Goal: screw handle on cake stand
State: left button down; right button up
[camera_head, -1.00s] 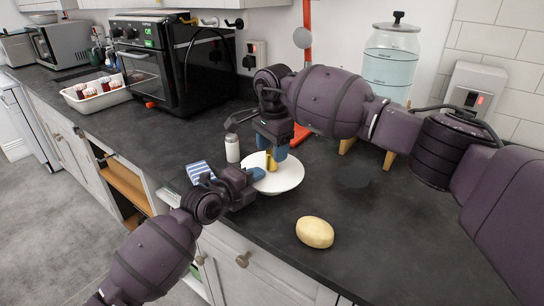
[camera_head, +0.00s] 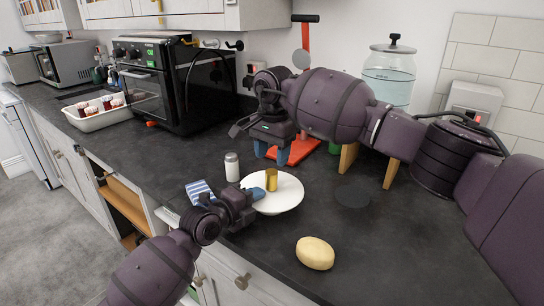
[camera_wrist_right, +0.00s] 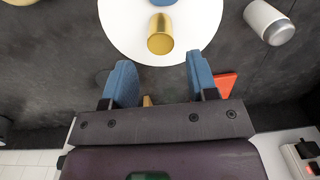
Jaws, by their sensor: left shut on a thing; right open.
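The white round cake stand plate (camera_head: 290,201) is near the counter's front edge; it also shows in the right wrist view (camera_wrist_right: 118,32). The gold cylindrical handle (camera_head: 271,180) stands upright at the plate's middle, also seen in the right wrist view (camera_wrist_right: 160,38). I cannot tell whether its thread is engaged. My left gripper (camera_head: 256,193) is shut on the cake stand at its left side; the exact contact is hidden. My right gripper (camera_head: 270,155) is open and empty, above and behind the handle; its blue fingers (camera_wrist_right: 160,78) are apart from the handle.
A white-grey shaker (camera_head: 232,167) and a blue-striped cloth (camera_head: 199,190) are left of the plate. A yellow oval item (camera_head: 315,253) lies at the front right. A red stand (camera_head: 300,152), a drink dispenser (camera_head: 388,75) and a black oven (camera_head: 170,80) stand behind.

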aim_at(272, 172)
jog(key=shift+f, duration=0.15)
jog(key=shift+w+a+f, duration=0.1)
jog(key=shift+f, duration=3.85)
jog(key=shift+c, duration=0.3)
jog(key=c, duration=0.9)
jog(key=shift+o, duration=0.2)
jog(key=shift+m, duration=1.7)
jog(key=o, duration=1)
jog(key=shift+r, duration=0.1)
